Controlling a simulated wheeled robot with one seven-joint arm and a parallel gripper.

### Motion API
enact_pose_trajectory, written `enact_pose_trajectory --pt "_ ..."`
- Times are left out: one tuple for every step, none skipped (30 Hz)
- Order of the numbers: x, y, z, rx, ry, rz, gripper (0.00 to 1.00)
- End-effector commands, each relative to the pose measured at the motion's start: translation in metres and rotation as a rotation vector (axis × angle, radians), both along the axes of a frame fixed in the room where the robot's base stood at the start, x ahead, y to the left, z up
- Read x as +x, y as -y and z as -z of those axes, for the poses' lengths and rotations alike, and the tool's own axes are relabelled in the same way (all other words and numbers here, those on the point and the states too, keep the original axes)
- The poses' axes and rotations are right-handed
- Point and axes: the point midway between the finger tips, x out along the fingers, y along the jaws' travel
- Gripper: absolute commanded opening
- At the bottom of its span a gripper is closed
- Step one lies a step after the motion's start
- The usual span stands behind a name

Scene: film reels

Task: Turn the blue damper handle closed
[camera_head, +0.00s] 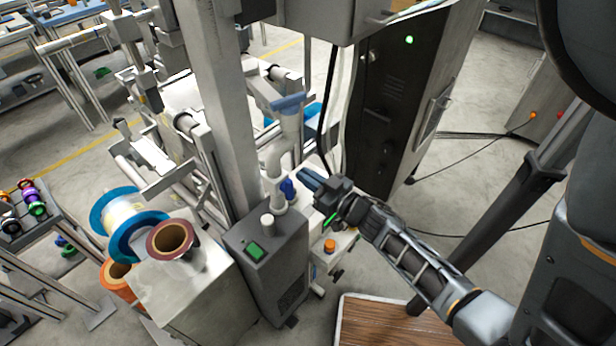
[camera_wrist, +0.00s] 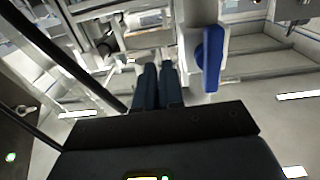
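The blue damper handle (camera_head: 288,188) sits on a white pipe (camera_head: 272,160) above the grey box in the head view. In the wrist view the blue handle (camera_wrist: 212,60) is an elongated lever lying lengthwise along the white pipe, right of my fingers. My gripper (camera_head: 305,176) is just right of the handle in the head view, with its fingers pointing left toward the pipe. In the wrist view my gripper (camera_wrist: 160,66) has its two dark blue fingers side by side with almost no gap. Nothing shows between them, and the handle is apart from them.
A grey box with a green button (camera_head: 254,250) stands below the pipe. An orange knob (camera_head: 329,245) is below my gripper. A dark cabinet (camera_head: 390,110) stands behind, with a black cable hanging before it. Film reels (camera_head: 128,222) are at left. Open floor lies at right.

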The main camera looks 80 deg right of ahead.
Motion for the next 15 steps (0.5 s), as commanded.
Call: enact_pose_trajectory --pt "-0.0002 -0.0001 0.0001 0.0 0.0 0.0 0.02" --pt "-0.0002 -0.0001 0.0001 0.0 0.0 0.0 0.0" --pt "-0.0002 -0.0001 0.0001 0.0 0.0 0.0 0.0" --pt "-0.0002 -0.0001 0.0 0.0 0.0 0.0 0.0" --pt "-0.0002 -0.0001 0.0 0.0 0.0 0.0 0.0" --pt "-0.0001 -0.0001 0.0 0.0 0.0 0.0 0.0" --pt "-0.0001 -0.0001 0.0 0.0 0.0 0.0 0.0" --pt "-0.0001 -0.0001 0.0 0.0 0.0 0.0 0.0" --pt "-0.0001 -0.0001 0.0 0.0 0.0 0.0 0.0" --pt "-0.0002 -0.0001 0.0 0.0 0.0 0.0 0.0" --pt "-0.0002 -0.0001 0.0 0.0 0.0 0.0 0.0" --pt "-0.0002 -0.0001 0.0 0.0 0.0 0.0 0.0" --pt "-0.0002 -0.0001 0.0 0.0 0.0 0.0 0.01" --pt "-0.0002 -0.0001 0.0 0.0 0.0 0.0 0.03" --pt "-0.0002 -0.0001 0.0 0.0 0.0 0.0 0.07"
